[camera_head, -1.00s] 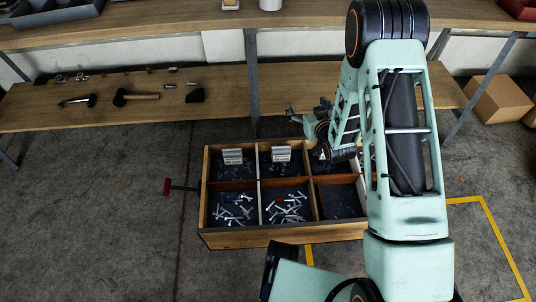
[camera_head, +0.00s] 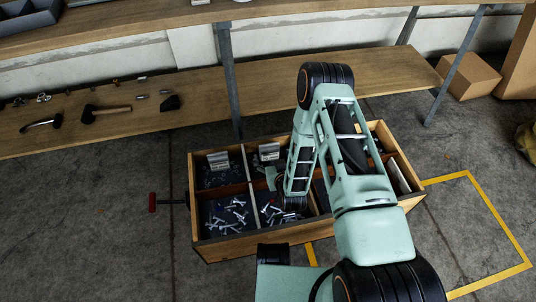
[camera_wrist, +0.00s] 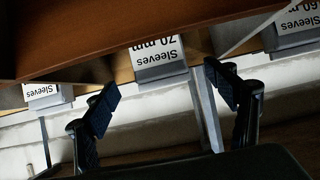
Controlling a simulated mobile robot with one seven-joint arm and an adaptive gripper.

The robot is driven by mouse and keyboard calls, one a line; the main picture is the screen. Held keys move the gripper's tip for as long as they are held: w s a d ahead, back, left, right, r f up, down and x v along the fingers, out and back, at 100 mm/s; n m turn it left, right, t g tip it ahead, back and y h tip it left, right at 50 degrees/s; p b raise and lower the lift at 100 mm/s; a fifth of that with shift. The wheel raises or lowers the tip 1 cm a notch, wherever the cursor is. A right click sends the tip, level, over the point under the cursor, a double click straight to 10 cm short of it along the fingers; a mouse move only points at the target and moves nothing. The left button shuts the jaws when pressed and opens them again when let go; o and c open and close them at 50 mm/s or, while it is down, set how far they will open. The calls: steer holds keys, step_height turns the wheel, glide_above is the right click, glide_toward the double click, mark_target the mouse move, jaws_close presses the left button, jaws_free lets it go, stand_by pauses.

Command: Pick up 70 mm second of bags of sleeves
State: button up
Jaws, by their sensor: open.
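In the wrist view, a white label reading "Sleeves 70 mm" (camera_wrist: 158,56) hangs upside down at the top middle, below a brown wooden edge. My gripper (camera_wrist: 166,98) is open, with one dark finger on each side and nothing between them. The 70 mm label lies between and just above the fingertips in the picture; I cannot tell the distance. A "60 mm Sleeves" label (camera_wrist: 296,28) is at the right, and another "Sleeves" label (camera_wrist: 44,92), its size cut off, at the left.
The wooden divided crate (camera_head: 228,245) stands on the floor; my arm covers its middle and right. Metal screws (camera_head: 233,214) lie in front compartments, and label cards (camera_head: 218,161) stand at the back. A shelf with hammers (camera_head: 105,112) is behind. Floor on the left is mostly clear.

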mark_target(270, 149)
steer(key=b+x, duration=0.1)
steer(key=x, duration=0.2)
steer(key=b+x, duration=0.1)
steer(key=x, duration=0.2)
steer(key=shift+w+a+r, duration=0.1)
steer(key=shift+w+r, duration=0.25)
steer(key=shift+c, duration=0.4)
steer(key=c, duration=1.3)
